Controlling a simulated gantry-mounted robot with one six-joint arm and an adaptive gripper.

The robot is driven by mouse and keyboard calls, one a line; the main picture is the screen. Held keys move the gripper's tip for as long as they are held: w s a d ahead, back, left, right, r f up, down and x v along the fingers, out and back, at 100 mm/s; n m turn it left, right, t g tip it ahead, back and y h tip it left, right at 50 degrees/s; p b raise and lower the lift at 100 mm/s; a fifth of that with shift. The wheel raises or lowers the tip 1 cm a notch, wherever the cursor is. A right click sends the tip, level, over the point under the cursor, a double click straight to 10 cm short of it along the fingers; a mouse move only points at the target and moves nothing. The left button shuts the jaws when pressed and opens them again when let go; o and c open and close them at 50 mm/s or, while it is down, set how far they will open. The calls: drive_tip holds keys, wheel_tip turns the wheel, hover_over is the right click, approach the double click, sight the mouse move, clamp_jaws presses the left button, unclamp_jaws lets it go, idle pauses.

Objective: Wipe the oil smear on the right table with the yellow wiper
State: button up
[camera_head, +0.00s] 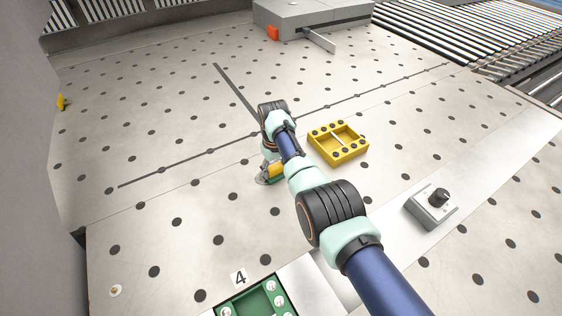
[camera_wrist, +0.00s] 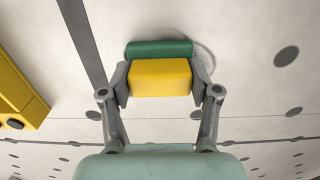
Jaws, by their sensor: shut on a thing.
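My gripper (camera_wrist: 160,82) is shut on the yellow wiper (camera_wrist: 160,76), with one finger on each side of the yellow block. A green strip (camera_wrist: 158,48) runs along the wiper's far edge. In the head view, the wiper (camera_head: 277,170) shows beside my gripper (camera_head: 270,174), low over the perforated table (camera_head: 190,190). I cannot tell whether it touches the surface. A faint grey curved mark (camera_wrist: 208,50) shows beside the green strip in the wrist view; I cannot tell whether it is the oil smear or a shadow. No other smear is clear.
A yellow tray (camera_head: 362,152) sits just right of my gripper, and its edge shows in the wrist view (camera_wrist: 35,112). A grey box with a black knob (camera_head: 432,207) stands at right. A green tray (camera_head: 237,306) is at the near edge. The table left of my gripper is clear.

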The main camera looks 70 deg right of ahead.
sight(255, 182)
drive_tip(key=shift+w+a+p, duration=0.85)
drive_tip(key=shift+w+a, duration=0.25)
drive_tip(key=shift+w, duration=0.05)
drive_tip(key=shift+w+a+f, duration=0.1)
drive_tip(key=shift+f, duration=0.1)
drive_tip(key=shift+w+a+r+p, duration=0.1)
drive_tip(key=shift+w+a+p, duration=0.55)
drive_tip(key=shift+w+a, duration=0.7)
drive_tip(key=shift+d+f+b, duration=0.1)
drive_tip(key=shift+f+b, duration=0.2)
drive_tip(key=shift+b, duration=0.55)
drive_tip(key=w+d+b, duration=0.1)
drive_tip(key=b, duration=0.2)
drive_tip(key=shift+r+b, duration=0.1)
drive_tip(key=shift+b, duration=0.3)
drive_tip(key=shift+r+b, duration=0.15)
drive_tip(key=shift+b, duration=0.35)
drive_tip(key=shift+r, duration=0.2)
drive_tip(key=shift+d, duration=0.1)
